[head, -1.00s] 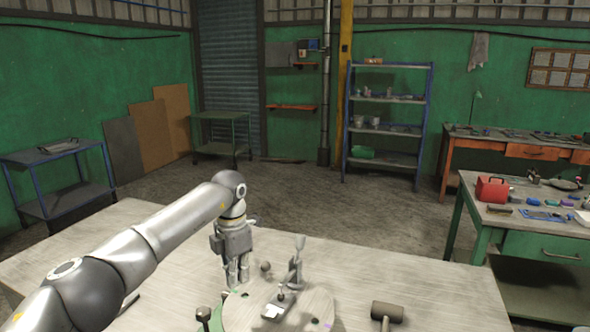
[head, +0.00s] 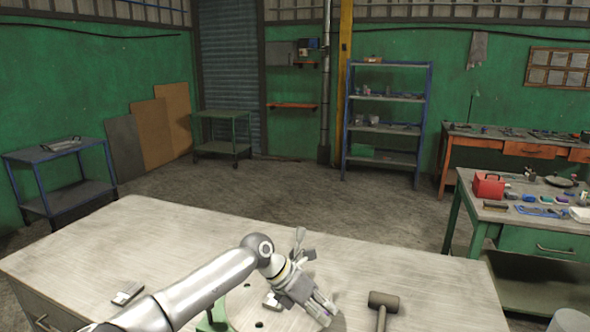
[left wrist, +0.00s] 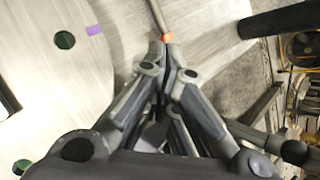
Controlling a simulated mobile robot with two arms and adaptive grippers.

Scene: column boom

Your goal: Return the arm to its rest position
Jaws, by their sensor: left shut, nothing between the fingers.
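My left arm reaches in from the bottom left of the head view over the pale workbench (head: 130,235). Its left gripper (head: 326,315) is tilted down to the right, low over the bench, left of the mallet (head: 383,302). In the left wrist view the gripper (left wrist: 166,62) has its fingers together with nothing between them. A thin rod with an orange end (left wrist: 167,38) shows just beyond the fingertips; I cannot tell if they touch. The arm partly hides a grey clamp (head: 298,240) with an upright handle. My right gripper is not in view.
A pale round plate (left wrist: 60,80) with holes lies close by the gripper. A green bracket (head: 215,315) is beside my forearm. A small grey block (head: 128,292) lies on the bench's left. The bench's back left is clear.

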